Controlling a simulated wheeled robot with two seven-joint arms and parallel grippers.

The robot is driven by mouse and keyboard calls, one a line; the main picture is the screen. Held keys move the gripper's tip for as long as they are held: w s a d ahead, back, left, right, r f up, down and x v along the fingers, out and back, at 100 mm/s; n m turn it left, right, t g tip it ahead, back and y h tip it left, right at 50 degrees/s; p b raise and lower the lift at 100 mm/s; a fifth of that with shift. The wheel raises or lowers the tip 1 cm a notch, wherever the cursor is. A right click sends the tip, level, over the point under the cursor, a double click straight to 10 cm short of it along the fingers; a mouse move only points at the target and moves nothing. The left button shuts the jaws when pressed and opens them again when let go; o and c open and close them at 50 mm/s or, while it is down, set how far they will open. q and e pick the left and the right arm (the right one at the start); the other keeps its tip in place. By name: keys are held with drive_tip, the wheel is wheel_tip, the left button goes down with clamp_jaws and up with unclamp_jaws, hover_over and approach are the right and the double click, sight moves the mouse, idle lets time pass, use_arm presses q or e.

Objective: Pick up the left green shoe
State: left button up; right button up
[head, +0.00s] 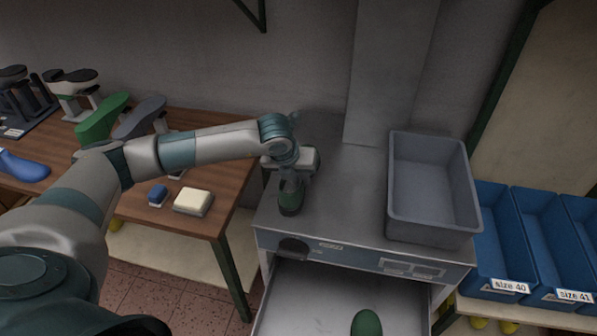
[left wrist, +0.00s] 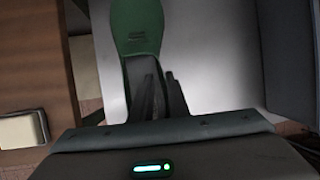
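A green shoe last (head: 290,198) is on the grey metal bench top, below my left gripper (head: 291,177). In the left wrist view the green last (left wrist: 137,28) points away, its narrower end close to the two dark fingers (left wrist: 159,78). A small gap shows between the fingertips. The fingers overlap the last's edge in the picture; I cannot tell whether they grip it. A second green last (head: 367,322) lies in the open drawer below, partly cut off by the frame. My right gripper is not in view.
A grey bin (head: 432,232) stands right of the last on the bench. Blue size-labelled bins (head: 501,265) stand further right. The drawer (head: 310,300) stands open in front.

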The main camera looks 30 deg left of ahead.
use_arm(q)
clamp_jaws()
drive_tip(key=shift+r, duration=0.1)
drive_tip(key=shift+r+b, duration=0.5)
wheel_tip(320, 180, up, 2)
drive_tip(key=shift+w+r+b, duration=0.15)
drive_tip(key=shift+b, duration=0.65)
drive_tip(key=s+d+r+b, duration=0.1)
drive_tip(key=d+r+b, duration=0.3)
drive_tip(key=d+r, duration=0.3)
drive_tip(key=d, duration=0.4)
drive_tip(key=shift+s+d+r+b, duration=0.3)
drive_tip(key=shift+s+r, duration=0.05)
drive_tip(key=shift+s, duration=0.05)
drive_tip(key=shift+f, duration=0.1)
